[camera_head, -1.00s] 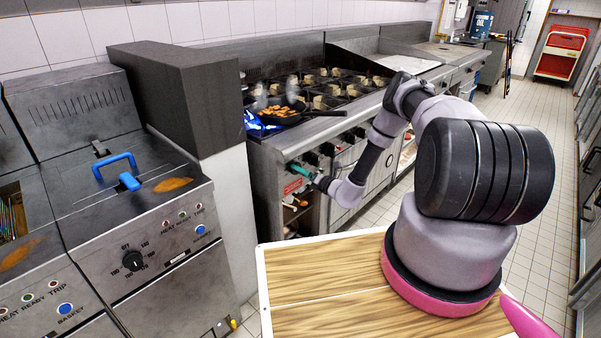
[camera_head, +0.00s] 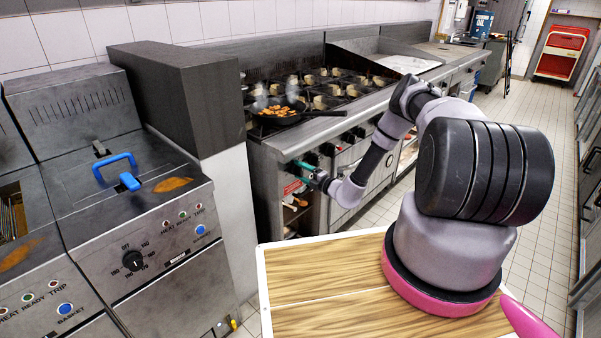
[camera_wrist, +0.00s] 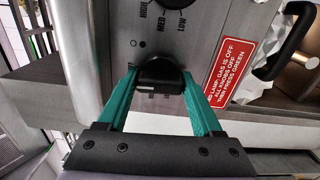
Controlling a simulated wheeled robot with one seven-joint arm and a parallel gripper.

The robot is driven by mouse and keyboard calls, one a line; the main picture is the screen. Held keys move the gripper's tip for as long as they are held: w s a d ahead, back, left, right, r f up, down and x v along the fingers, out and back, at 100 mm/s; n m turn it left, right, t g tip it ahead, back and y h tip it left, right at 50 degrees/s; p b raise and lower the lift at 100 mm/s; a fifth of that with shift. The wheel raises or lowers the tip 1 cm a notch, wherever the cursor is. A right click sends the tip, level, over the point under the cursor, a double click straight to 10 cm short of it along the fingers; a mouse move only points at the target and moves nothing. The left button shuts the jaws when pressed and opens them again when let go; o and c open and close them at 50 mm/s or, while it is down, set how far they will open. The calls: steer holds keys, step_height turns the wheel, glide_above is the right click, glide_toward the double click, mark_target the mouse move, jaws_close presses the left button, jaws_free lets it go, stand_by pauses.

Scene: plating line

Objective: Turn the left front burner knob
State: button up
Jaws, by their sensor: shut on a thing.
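In the wrist view the black burner knob (camera_wrist: 160,74) on the steel front panel sits between the green fingers of my gripper (camera_wrist: 160,84). The fingers are shut on it, one on each side, and partly cover it. In the head view my gripper (camera_head: 304,169) is at the left end of the stove's front panel, and the held knob is too small to make out. A dark pan (camera_head: 283,112) with orange-brown food stands over the left front burner. No flame shows around it.
Another black knob (camera_wrist: 186,8) with HIGH, MED and LOW marks is close by in the wrist view. A red sign (camera_wrist: 233,70) is right of the fingers. A fryer (camera_head: 150,235) stands left of the stove (camera_head: 258,150). Tiled floor (camera_head: 515,190) is clear at right.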

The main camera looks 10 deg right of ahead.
steer(key=shift+d+m, duration=0.1)
steer(key=shift+m, duration=0.3)
steer(key=o, duration=1.3)
steer(key=v, duration=1)
steer(key=shift+s+d, duration=0.2)
steer(key=shift+s, duration=0.15)
